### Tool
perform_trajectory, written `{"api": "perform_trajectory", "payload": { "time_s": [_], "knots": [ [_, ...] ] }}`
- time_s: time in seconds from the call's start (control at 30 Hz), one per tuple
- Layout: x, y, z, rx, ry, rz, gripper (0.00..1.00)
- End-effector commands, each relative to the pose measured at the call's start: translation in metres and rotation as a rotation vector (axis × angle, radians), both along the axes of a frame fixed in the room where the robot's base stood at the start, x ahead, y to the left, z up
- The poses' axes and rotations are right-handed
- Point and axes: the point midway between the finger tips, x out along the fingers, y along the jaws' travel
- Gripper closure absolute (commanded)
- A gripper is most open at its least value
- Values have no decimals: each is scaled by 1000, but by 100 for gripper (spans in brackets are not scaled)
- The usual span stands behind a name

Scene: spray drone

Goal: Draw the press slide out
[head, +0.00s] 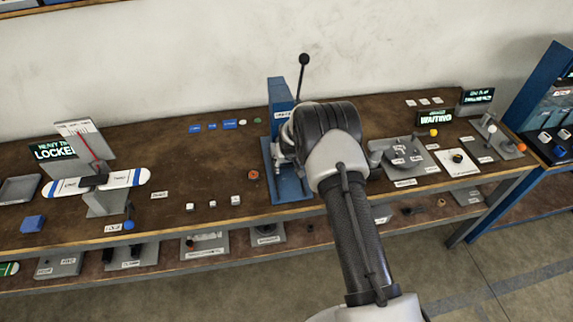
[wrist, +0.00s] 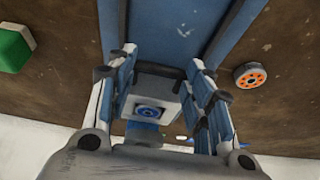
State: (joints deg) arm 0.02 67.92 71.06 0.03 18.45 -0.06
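The press is a blue frame with a tall back plate (head: 279,93), a lever ending in a black knob (head: 303,59) and a blue base (head: 291,187). My gripper (wrist: 163,60) is at the press; in the head view my wrist hides most of it and part of the press. In the wrist view its two fingers stand apart, one on each side of a grey block (wrist: 172,84) with a blue ring on its face. Blue channel walls lie beyond the fingertips. I cannot tell whether the fingers touch the block, or which part is the slide.
An orange disc (head: 253,175) lies left of the press, also in the wrist view (wrist: 250,75). A green block (wrist: 13,50) is opposite. Small white cubes (head: 212,204) stand left. A grey fixture (head: 406,157) stands right. The bench front edge (head: 150,237) runs below.

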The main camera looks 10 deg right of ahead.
Motion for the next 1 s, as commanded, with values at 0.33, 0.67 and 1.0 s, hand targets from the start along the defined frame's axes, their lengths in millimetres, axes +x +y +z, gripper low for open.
{"api": "perform_trajectory", "payload": {
  "time_s": [0.33,0.67,1.0],
  "knots": [
    [-1,1,-3,1,3,0,87],
    [-2,1,-4,1,5,0,100],
    [-3,2,-6,1,6,0,100]
  ]
}}
